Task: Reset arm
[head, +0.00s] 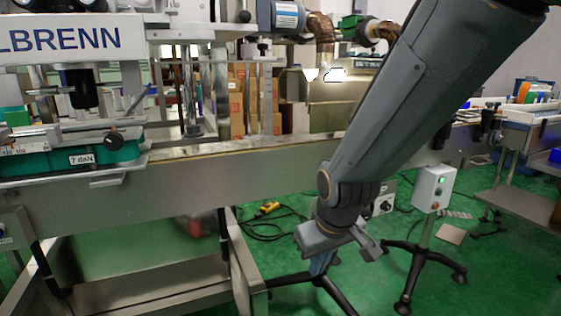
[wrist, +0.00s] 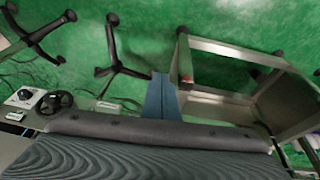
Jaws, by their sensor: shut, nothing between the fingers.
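My arm reaches down from the upper right in the head view, in front of the machine's conveyor. My gripper (head: 320,268) points downward above the green floor, with nothing held. In the wrist view the two blue-grey fingers of my gripper (wrist: 160,98) are together, over the floor. The fingers touch nothing that I can see.
The sleeve applicator (head: 190,166) with its metal frame stands at left. A control box (head: 433,188) with a green button stands on a black-legged stand at right. A yellow pendant (head: 267,208) and cables lie on the floor. In the wrist view a metal frame (wrist: 225,98) stands right of the fingers.

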